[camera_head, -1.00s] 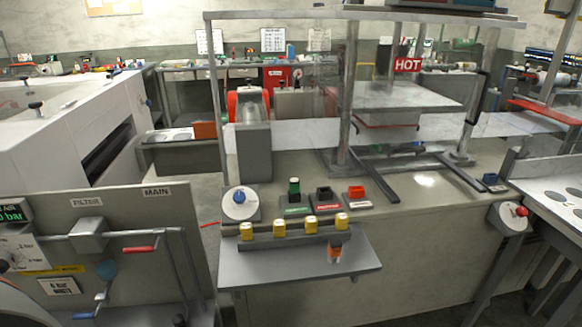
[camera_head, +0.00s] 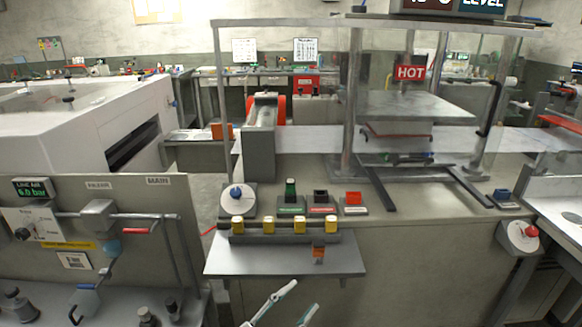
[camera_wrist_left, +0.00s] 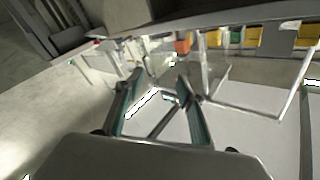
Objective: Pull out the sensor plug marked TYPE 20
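Several yellow plugs (camera_head: 269,225) stand in a row on a dark grey bar (camera_head: 285,238) at the front of the machine bench. A small orange-brown plug (camera_head: 318,254) is at the bar's front right, above the grey shelf (camera_head: 240,262). No TYPE 20 marking is readable on any of them. My left gripper (camera_head: 302,297) is open and empty, below and in front of the shelf's edge. In the left wrist view its two fingers (camera_wrist_left: 158,80) are spread apart, with yellow blocks (camera_wrist_left: 275,39) at the upper right. My right gripper is not in view.
A valve panel (camera_head: 140,255) is at left. The shelf's left part is clear.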

